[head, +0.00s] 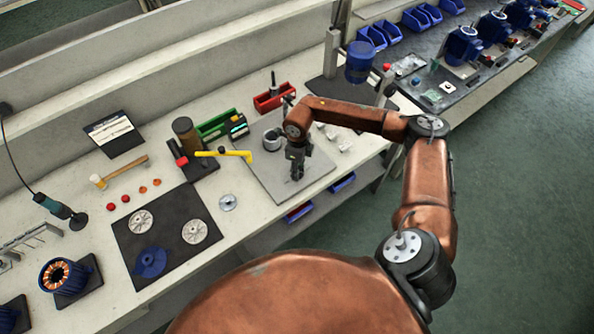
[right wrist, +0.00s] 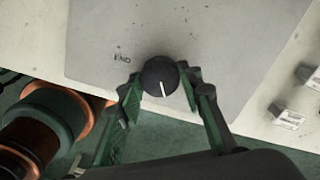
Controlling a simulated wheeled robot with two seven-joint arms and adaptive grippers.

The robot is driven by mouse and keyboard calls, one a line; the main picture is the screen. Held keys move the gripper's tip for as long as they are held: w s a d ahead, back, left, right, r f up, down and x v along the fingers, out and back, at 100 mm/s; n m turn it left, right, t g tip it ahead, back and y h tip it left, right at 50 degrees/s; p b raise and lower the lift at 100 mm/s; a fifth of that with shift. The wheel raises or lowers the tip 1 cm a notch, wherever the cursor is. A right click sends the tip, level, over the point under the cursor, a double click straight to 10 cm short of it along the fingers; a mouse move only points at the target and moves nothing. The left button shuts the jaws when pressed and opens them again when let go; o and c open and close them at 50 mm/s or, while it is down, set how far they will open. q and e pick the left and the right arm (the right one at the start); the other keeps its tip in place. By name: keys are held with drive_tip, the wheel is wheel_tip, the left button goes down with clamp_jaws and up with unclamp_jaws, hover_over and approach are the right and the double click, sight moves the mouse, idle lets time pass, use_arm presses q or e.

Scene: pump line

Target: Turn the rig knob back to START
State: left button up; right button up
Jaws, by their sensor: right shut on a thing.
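The rig knob (right wrist: 159,77) is round and black with a white pointer line. In the right wrist view the line points down and slightly right, away from the END mark (right wrist: 122,59) at the knob's upper left. No START mark can be made out. My right gripper (right wrist: 160,86) is shut on the knob, one green-padded finger on each side. In the head view my right gripper (head: 296,174) points down at the grey rig plate (head: 262,182) and hides the knob. My left gripper is not in view.
A grey cylindrical part (head: 272,139) stands on the plate behind the gripper. A yellow-handled tool (head: 240,154), green bin (head: 214,126) and red bin (head: 274,97) are nearby. Small white blocks (head: 342,144) lie to the right. A black mat (head: 165,224) with discs lies left.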

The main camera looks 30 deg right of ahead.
drive_tip(key=n+b, duration=0.2)
drive_tip(key=n, duration=0.3)
drive_tip(key=shift+f+n+b, duration=0.1)
drive_tip(key=shift+n+b, duration=0.2)
drive_tip(key=shift+b, duration=0.05)
drive_tip(key=n+b, duration=0.2)
drive_tip(key=n, duration=0.3)
drive_tip(key=shift+n+b, duration=0.3)
drive_tip(key=o, duration=1.2)
drive_tip(key=shift+c, duration=0.2)
drive_tip(key=shift+r, duration=0.3)
wheel_tip(320, 180, up, 12)
drive_tip(key=shift+f, duration=0.15)
